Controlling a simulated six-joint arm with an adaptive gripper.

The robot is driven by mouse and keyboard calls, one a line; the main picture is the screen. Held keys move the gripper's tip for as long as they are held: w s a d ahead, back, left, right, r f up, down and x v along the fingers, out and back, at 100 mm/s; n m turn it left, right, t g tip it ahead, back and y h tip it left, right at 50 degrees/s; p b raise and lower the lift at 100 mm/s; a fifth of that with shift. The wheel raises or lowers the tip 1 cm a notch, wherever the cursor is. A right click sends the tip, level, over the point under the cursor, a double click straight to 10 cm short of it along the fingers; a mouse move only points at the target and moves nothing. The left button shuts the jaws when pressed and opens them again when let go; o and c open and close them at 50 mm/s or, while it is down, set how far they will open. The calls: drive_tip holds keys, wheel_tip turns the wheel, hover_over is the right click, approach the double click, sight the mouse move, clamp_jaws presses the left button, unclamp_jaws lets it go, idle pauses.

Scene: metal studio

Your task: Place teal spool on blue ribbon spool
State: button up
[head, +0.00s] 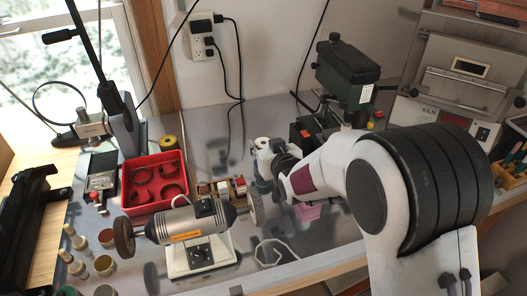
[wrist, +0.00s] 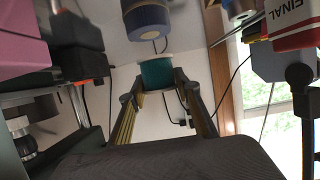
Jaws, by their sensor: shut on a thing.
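My gripper (wrist: 158,88) is shut on a teal spool (wrist: 157,74), which sits between the two fingertips in the wrist view. A blue, round spool-like thing with a paler rim (wrist: 147,20) shows just past the teal spool, at the picture's top edge; it looks like the blue ribbon spool. A small gap shows between the two in that view. In the head view my gripper (head: 264,163) is over the bench, right of the grinder. A white round end of the held spool (head: 262,143) shows there. The blue spool cannot be made out in the head view.
A bench grinder (head: 190,222) stands left of my gripper, with small boxes (head: 222,188) behind it. A red tray (head: 153,181) is farther left. A green machine (head: 343,75) and a kiln (head: 440,115) stand on the right. A pale cord lies in front.

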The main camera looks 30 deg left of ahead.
drive_tip(key=shift+f, duration=1.35)
drive_tip(key=shift+f, duration=0.1)
drive_tip(key=o, duration=1.1)
drive_tip(key=shift+s+d+r, duration=0.25)
drive_tip(key=shift+r, duration=0.05)
drive_tip(key=shift+v, duration=3.35)
drive_tip(key=shift+r, duration=0.15)
